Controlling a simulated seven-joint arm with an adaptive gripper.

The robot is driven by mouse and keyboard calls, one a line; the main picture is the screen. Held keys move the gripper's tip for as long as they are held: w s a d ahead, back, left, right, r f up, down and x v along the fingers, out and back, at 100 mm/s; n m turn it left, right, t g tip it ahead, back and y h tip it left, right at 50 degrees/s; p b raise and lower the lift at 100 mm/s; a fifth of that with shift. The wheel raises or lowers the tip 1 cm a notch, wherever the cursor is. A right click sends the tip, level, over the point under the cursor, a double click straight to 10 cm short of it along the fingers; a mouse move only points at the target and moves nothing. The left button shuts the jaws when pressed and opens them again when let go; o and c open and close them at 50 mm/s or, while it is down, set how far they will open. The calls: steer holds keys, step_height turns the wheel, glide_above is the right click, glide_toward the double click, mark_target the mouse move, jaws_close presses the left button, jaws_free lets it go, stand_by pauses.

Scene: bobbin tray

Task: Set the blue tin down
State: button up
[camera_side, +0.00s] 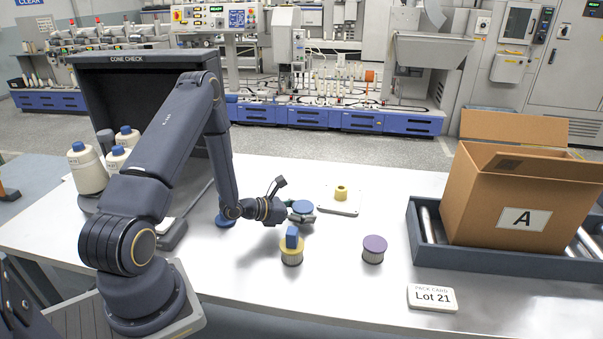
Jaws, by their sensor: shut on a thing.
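The blue tin (303,206) shows as a round blue top at the end of my gripper (301,212), right of the wrist. My gripper is shut on it, with dark fingers at its near and far sides. The tin's lower part is hidden, and I cannot tell whether it touches the table. A tin with a yellow rim (292,257) stands just in front of the gripper. A tin with a purple lid (374,246) stands upright to the right.
A yellow bobbin (341,192) sits on a white plate (338,208) behind the tins. Carton A (512,195) stands on a roller tray (440,258) at right. The Lot 21 card (432,298) lies in front.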

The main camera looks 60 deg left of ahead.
step_height(320, 180, up, 9)
steer(key=shift+r, duration=0.1)
steer(key=shift+a+r, duration=0.25)
steer(key=shift+a, duration=0.05)
steer(key=s+a+r+n+g+y, duration=0.1)
steer(key=s+a+r+n+y, duration=0.1)
steer(key=s+a+n+y, duration=0.65)
steer(key=s+a+r+n+g+y, duration=0.15)
steer(key=s+a, duration=0.35)
steer(key=a, duration=0.9)
steer(key=m, duration=0.1)
glide_above(243, 173)
steer(key=d, duration=0.1)
steer(key=f, duration=0.9)
steer(key=shift+s, duration=0.4)
steer(key=shift+w+a+f, duration=0.25)
steer(key=shift+f, duration=0.85)
steer(key=shift+w+a+f, duration=0.1)
steer(key=shift+f, duration=0.8)
steer(key=shift+f, duration=0.1)
